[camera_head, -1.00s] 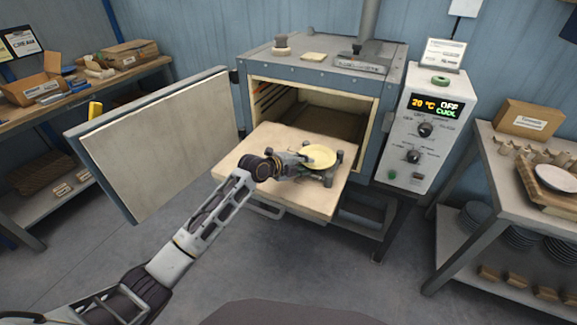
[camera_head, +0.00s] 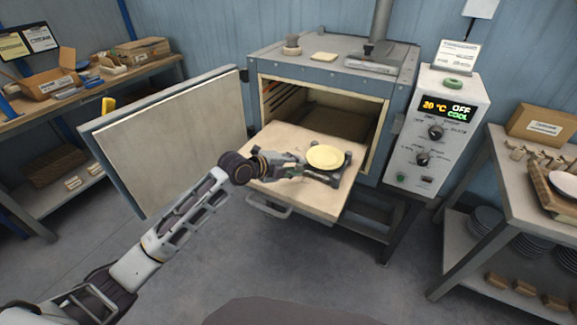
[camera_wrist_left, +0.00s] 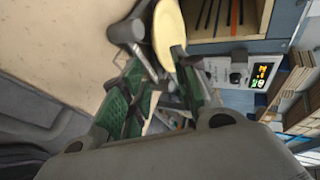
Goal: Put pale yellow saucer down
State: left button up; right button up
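The pale yellow saucer (camera_head: 325,157) lies flat on a dark low stand (camera_head: 332,178) with short posts. The stand sits on the pulled-out shelf (camera_head: 285,140) in front of the open dryer (camera_head: 330,72). My left gripper (camera_head: 300,171) is just left of the saucer, low over the shelf. In the left wrist view my left gripper (camera_wrist_left: 158,66) has its green-padded fingers spread apart, and the saucer (camera_wrist_left: 167,32) is beyond the fingertips, close to the right-hand one. Whether that finger touches it is unclear. My right gripper is not in view.
The dryer's door (camera_head: 170,140) stands open on the left. A control box (camera_head: 438,130) showing 20 °C, OFF and COOL is on the right. A bench (camera_head: 490,170) at far right holds a box and a crate. The shelf's front part is clear.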

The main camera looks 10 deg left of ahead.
pick_arm(q)
jog(key=shift+v, duration=1.25)
dwell(0.6)
